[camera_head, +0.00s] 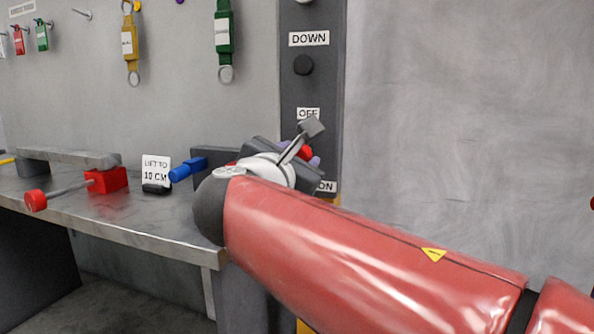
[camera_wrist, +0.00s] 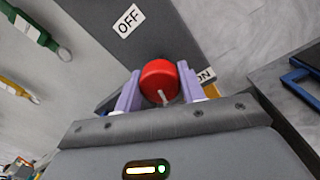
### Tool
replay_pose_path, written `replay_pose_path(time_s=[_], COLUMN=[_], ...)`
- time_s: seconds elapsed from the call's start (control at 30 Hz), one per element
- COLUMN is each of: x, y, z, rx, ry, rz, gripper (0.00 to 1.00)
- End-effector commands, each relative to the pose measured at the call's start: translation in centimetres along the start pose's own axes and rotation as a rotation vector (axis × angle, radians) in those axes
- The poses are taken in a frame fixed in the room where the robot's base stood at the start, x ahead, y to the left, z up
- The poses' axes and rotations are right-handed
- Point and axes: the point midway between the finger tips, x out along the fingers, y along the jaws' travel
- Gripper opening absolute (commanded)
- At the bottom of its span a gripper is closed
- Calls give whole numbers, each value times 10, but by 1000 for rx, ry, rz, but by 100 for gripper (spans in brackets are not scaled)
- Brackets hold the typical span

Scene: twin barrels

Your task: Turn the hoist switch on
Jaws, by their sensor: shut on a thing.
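The hoist switch is a red round knob (camera_wrist: 158,78) with a short white mark, on a dark grey panel (camera_head: 310,85). In the wrist view it sits between the purple fingers of my gripper (camera_wrist: 160,85), which is shut on it. The OFF label (camera_wrist: 128,20) is at the upper left of the knob and the ON label (camera_wrist: 206,75) is just right of it, partly covered. In the head view, my gripper (camera_head: 304,157) and wrist cover most of the knob. The OFF label (camera_head: 308,113) is above it and the ON label (camera_head: 326,187) below.
A black button (camera_head: 303,65) sits under the DOWN label (camera_head: 309,38). On the left, a workbench (camera_head: 150,222) holds red and blue handled parts and a "LIFT TO 10 CM" sign (camera_head: 157,171). Tags (camera_head: 223,35) hang on the wall. The wall right of the panel is bare.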

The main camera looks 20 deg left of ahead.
Motion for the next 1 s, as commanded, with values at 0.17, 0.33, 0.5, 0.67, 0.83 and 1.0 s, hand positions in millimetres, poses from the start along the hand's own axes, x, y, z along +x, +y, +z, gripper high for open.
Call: replay_pose_path(time_s=[0.17,0.33,0.5,0.67,0.83,1.0], x=[0,0,0,0,0,0], y=[-2,-2,-2,-2,-2,-1], z=[-5,-5,-5,-4,-4,-4], rx=[171,332,494,646,807,960], ry=[-6,-11,-15,-20,-25,-30], rz=[3,4,5,6,6,7], gripper=[17,17,17,17,17,17])
